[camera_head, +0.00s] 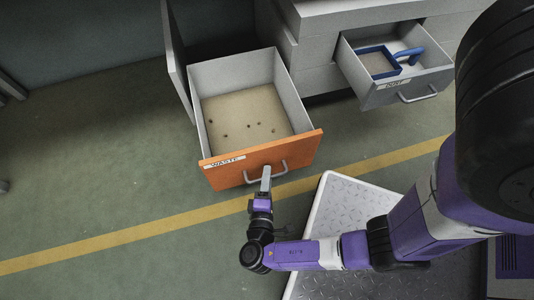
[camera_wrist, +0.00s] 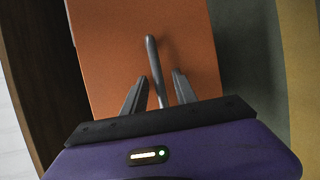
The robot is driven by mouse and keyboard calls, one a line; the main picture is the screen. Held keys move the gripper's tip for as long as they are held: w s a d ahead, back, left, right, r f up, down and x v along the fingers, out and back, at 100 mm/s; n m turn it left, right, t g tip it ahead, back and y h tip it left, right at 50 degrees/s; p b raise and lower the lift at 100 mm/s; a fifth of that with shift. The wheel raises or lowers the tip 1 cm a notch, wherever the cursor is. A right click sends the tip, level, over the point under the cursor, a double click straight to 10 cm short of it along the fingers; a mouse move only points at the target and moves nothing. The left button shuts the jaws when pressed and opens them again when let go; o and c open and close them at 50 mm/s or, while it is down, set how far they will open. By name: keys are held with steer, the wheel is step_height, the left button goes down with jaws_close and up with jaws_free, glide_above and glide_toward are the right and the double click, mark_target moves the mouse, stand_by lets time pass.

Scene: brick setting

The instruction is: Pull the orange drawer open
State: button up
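The orange drawer front (camera_head: 225,174), labelled "WASTE", is pulled well out of the grey cabinet. Its open box shows a tan floor with several small dark specks. The grey bar handle (camera_head: 283,170) is on the front's outer face. My gripper (camera_head: 266,178) is at the left part of this handle. In the wrist view, my gripper (camera_wrist: 160,76) has its two fingers apart, one on each side of the handle bar (camera_wrist: 152,58). Narrow gaps show between the bar and the fingers, with the orange front (camera_wrist: 105,50) beyond.
A grey drawer (camera_head: 405,88) with a blue-handled dustpan-like item (camera_head: 374,49) stands open at the right. A light tread-plate platform (camera_head: 340,200) lies below my arm. The green floor with a yellow line (camera_head: 120,236) is clear to the left and front.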

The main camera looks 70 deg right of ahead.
steer(key=p+v, duration=0.1)
steer(key=v, duration=0.6)
steer(key=shift+a, duration=0.25)
stand_by(0.3)
